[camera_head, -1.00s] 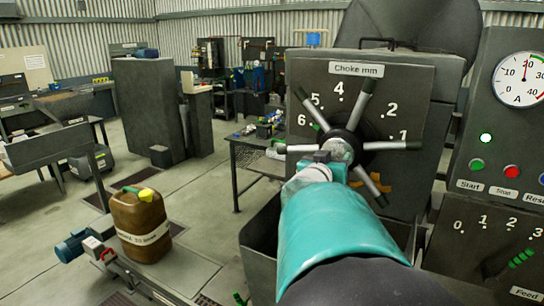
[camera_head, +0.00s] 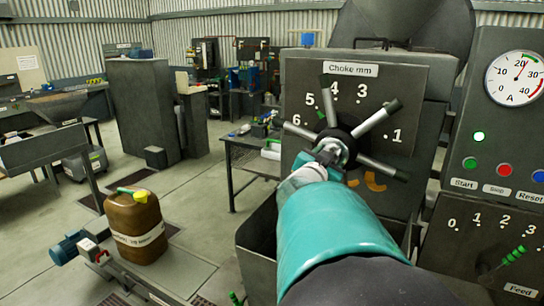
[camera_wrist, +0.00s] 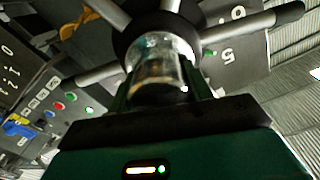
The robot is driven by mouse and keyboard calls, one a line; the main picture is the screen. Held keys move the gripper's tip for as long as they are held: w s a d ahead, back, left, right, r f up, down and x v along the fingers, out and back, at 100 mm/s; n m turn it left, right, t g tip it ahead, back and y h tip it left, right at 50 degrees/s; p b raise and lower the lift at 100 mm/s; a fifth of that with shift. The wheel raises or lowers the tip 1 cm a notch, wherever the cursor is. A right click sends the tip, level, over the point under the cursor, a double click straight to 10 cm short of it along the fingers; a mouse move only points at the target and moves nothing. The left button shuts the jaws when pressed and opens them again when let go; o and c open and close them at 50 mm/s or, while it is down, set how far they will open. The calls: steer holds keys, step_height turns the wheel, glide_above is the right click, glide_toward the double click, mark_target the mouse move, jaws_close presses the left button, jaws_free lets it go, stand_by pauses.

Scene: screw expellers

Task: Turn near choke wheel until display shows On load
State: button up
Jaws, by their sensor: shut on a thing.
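The near choke wheel (camera_head: 348,138) has a dark hub and grey spokes, in front of a panel marked "Choke mm" (camera_head: 350,69). My gripper (camera_head: 326,160) is at the wheel's centre. In the wrist view my gripper (camera_wrist: 160,90) is shut on the shiny round hub piece (camera_wrist: 160,66), with the spokes spread around it. One spoke points nearly straight up, one up right and one down right; my arm hides the lower left. A small green mark shows near the 5. The ammeter (camera_head: 518,77) needle leans right of upright. No text display reading "On load" is visible.
Right of the wheel is a control panel with a lit green lamp (camera_head: 479,136), Start, Stop and Reset buttons and a Feed lever (camera_head: 512,256). A brown jerrycan (camera_head: 138,225) stands lower left, beside a blue motor (camera_head: 75,247). A table (camera_head: 249,155) stands behind.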

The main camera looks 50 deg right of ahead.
stand_by(0.3)
steer(key=o, duration=1.4)
steer(key=shift+d, duration=0.15)
steer(key=a, duration=0.4)
steer(key=s+a, duration=0.1)
steer(key=a, duration=0.4)
steer(key=s+a, duration=0.1)
steer(key=a, duration=0.3)
steer(key=shift+a, duration=0.4)
